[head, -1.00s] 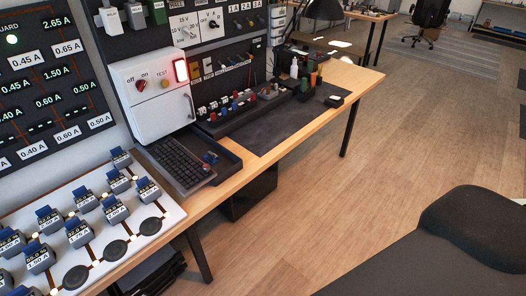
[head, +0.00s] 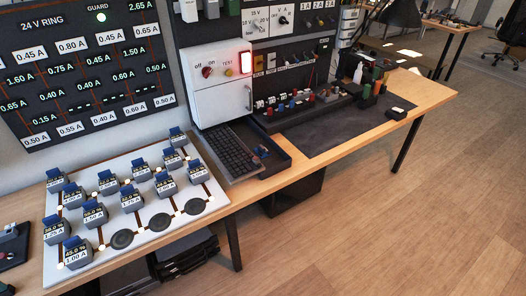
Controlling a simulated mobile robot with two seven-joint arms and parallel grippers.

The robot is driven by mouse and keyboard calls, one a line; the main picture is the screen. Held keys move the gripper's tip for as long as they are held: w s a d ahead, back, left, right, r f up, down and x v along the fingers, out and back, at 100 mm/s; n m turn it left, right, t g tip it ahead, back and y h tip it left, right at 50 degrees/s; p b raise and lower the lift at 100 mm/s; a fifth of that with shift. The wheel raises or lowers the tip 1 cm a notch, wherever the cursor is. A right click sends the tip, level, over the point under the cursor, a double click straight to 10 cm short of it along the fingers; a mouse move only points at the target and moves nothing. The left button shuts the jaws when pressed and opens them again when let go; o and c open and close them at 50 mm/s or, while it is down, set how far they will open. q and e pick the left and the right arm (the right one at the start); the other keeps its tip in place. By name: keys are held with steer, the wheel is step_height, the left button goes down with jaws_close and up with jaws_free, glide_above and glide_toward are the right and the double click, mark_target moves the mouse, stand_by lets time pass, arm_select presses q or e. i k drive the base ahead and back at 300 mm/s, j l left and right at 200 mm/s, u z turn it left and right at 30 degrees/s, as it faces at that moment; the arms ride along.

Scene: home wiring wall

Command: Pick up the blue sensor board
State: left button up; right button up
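A small blue piece (head: 263,151), possibly the blue sensor board, lies in a black tray (head: 283,165) to the right of the keyboard on the workbench. It is too small for me to make out its details, and a bit of red shows beside it. Neither of my grippers is in view.
A white board (head: 150,238) with several grey, blue-topped modules and round dark pads lies left of the keyboard (head: 231,152). A white switch box (head: 222,85) stands behind it. A dark mat (head: 335,132) has bare room. Open floor (head: 400,230) lies in front.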

mark_target(261, 150)
steer(key=i+l+u, duration=0.1)
steer(key=u, duration=0.9)
steer(key=l+u, duration=0.95)
steer(key=l, duration=0.3)
steer(key=k+l+u, duration=0.15)
steer(key=l, duration=0.3)
steer(key=k+l, duration=0.1)
steer(key=l, duration=0.3)
steer(key=k+l, duration=0.1)
steer(key=l, duration=0.3)
steer(key=l+u, duration=0.1)
steer(key=l, duration=0.35)
steer(key=k+l, duration=0.2)
steer(key=l, duration=0.2)
